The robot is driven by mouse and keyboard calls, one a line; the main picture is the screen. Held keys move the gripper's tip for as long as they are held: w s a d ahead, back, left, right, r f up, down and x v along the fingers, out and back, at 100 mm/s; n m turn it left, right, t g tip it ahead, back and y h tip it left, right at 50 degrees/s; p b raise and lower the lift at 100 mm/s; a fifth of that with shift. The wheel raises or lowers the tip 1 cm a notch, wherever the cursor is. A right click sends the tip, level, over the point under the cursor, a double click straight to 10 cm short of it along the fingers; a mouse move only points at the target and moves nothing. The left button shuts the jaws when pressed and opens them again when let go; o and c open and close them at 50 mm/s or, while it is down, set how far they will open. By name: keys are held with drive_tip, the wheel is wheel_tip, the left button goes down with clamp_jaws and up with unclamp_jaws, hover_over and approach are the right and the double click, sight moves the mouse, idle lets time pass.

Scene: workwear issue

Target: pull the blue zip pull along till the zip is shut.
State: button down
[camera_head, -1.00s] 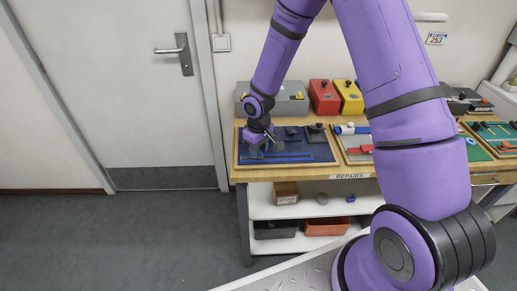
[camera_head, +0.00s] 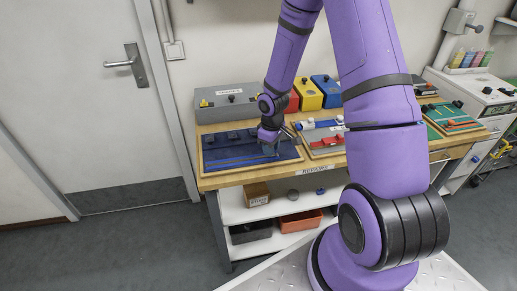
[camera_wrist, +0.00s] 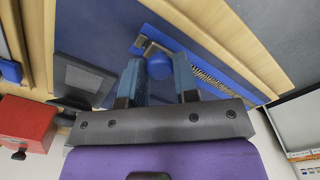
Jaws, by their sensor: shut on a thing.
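A navy board (camera_head: 222,146) in a wooden frame lies on the bench, with a blue zip strip (camera_head: 232,163) along its front side. In the wrist view, the round blue zip pull (camera_wrist: 160,67) sits between the two fingers of my gripper (camera_wrist: 160,82), which is shut on it. A small metal piece (camera_wrist: 152,47) shows beside the pull, near the upper-left end of the blue tape. Zip teeth (camera_wrist: 213,78) run from the pull towards the lower right. In the head view, my gripper (camera_head: 272,148) is over the board's right part and hides the pull.
A dark grey block (camera_wrist: 85,77) stands on the board close to my gripper. A red box (camera_wrist: 27,122) is behind it. Grey, yellow (camera_head: 307,94) and blue boxes line the back of the bench. Another board (camera_head: 322,153) with a red part lies to the right.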

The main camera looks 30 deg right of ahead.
drive_tip(key=shift+d, duration=0.3)
drive_tip(key=c, duration=0.9)
unclamp_jaws()
drive_tip(key=shift+s, duration=0.1)
drive_tip(key=shift+o, duration=0.2)
wheel_tip(320, 180, up, 11)
drive_tip(key=shift+f, duration=0.1)
